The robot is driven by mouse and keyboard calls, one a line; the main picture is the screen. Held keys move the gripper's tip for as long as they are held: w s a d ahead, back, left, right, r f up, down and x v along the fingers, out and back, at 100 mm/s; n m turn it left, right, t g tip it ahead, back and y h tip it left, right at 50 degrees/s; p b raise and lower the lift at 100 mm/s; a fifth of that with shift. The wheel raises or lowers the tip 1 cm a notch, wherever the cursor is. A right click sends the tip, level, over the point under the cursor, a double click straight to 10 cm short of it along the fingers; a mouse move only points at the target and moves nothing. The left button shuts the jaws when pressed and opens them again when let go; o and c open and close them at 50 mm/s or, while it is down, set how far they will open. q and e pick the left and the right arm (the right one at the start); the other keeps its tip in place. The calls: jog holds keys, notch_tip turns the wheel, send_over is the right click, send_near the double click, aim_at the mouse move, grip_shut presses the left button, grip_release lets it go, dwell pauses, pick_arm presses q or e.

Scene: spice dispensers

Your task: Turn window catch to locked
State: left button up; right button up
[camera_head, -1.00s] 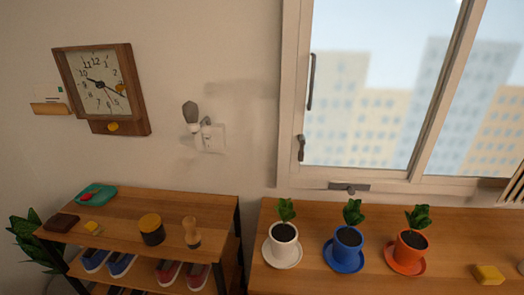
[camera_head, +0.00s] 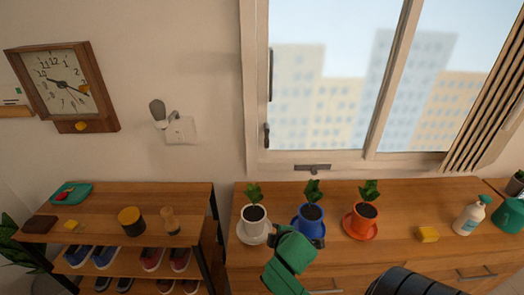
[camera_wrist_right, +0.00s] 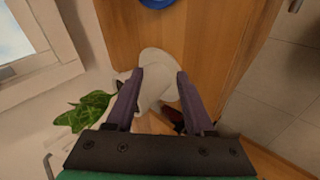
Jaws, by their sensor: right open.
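The window (camera_head: 335,80) has a dark metal catch (camera_head: 312,167) low on its bottom frame, lying roughly level. A second small dark lever (camera_head: 266,135) hangs on the left frame, below a long dark pull bar (camera_head: 270,75). I cannot tell their lock state. My right gripper (camera_head: 308,238) is in front of the white and blue pots, below the window and apart from the catch. In the right wrist view its fingers (camera_wrist_right: 162,76) are spread, with the white pot and saucer (camera_wrist_right: 154,60) beyond them. My left gripper is out of view.
On the wooden cabinet stand a white pot (camera_head: 254,217), a blue pot (camera_head: 309,217) and an orange pot (camera_head: 362,220), each with a plant. A yellow sponge (camera_head: 428,234) and a soap bottle (camera_head: 469,216) are to the right. A shoe shelf (camera_head: 100,205) stands left.

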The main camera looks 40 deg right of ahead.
jog(key=w+d+r+n+t+h, duration=0.35)
jog(key=w+d+r+n, duration=0.2)
jog(key=r+n, duration=0.35)
jog(key=n+t, duration=0.5)
jog(key=n, duration=0.7)
send_near(267, 138)
jog(key=shift+h, duration=0.25)
jog(key=p+x, duration=0.2)
jog(key=x, duration=0.6)
jog(key=shift+w+f, duration=0.1)
jog(key=shift+w, duration=0.2)
grip_shut()
